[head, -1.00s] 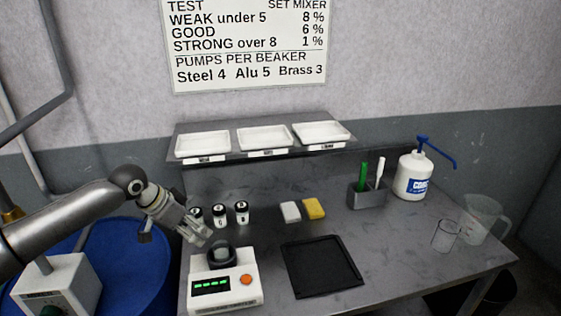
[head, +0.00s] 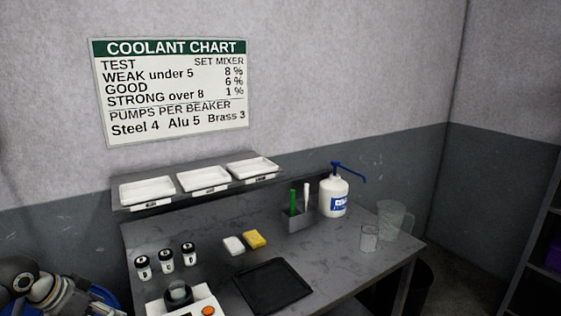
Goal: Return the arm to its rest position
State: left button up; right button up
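My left arm shows only in the bottom left corner of the head view, beside the grey bench (head: 330,270). The fingers of my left gripper are not clearly visible there. My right arm and gripper are out of view. A white tester (head: 195,303) with an orange button and a dark round holder on top stands at the bench's front left, cut off by the picture's lower edge.
Several small black-capped bottles (head: 166,258) stand behind the tester. A black tray (head: 273,287), a white block (head: 233,245), a yellow block (head: 255,239), a pen holder (head: 298,221), a pump bottle (head: 333,195), a beaker (head: 369,238) and a jug (head: 396,220) occupy the bench. White trays (head: 147,190) line the shelf.

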pick_arm(q)
jog(key=s+d+f+m+g, duration=0.1)
jog(key=s+d+f+m, duration=0.1)
jog(key=d+f, duration=0.65)
jog(key=s+d+f+n, duration=0.1)
jog(key=s+d+f, duration=0.3)
jog(key=s+d, duration=0.4)
jog(key=s+d+f+n, duration=0.1)
jog(key=s+d+f, duration=0.2)
jog(key=s+d, duration=0.55)
jog(key=s+a+n+y, duration=0.25)
jog(key=s+a, duration=0.25)
jog(key=s, duration=0.4)
notch_tip(320, 180, down, 30)
jog(key=s+g+b, duration=0.2)
jog(key=b, duration=0.1)
jog(key=s+a+f+g+b, duration=0.1)
jog(key=s+a+f+b, duration=0.1)
jog(key=s+f, duration=1.4)
jog(key=shift+s+a+f, duration=0.15)
jog(key=shift+a+f, duration=0.55)
jog(key=shift+f, duration=0.15)
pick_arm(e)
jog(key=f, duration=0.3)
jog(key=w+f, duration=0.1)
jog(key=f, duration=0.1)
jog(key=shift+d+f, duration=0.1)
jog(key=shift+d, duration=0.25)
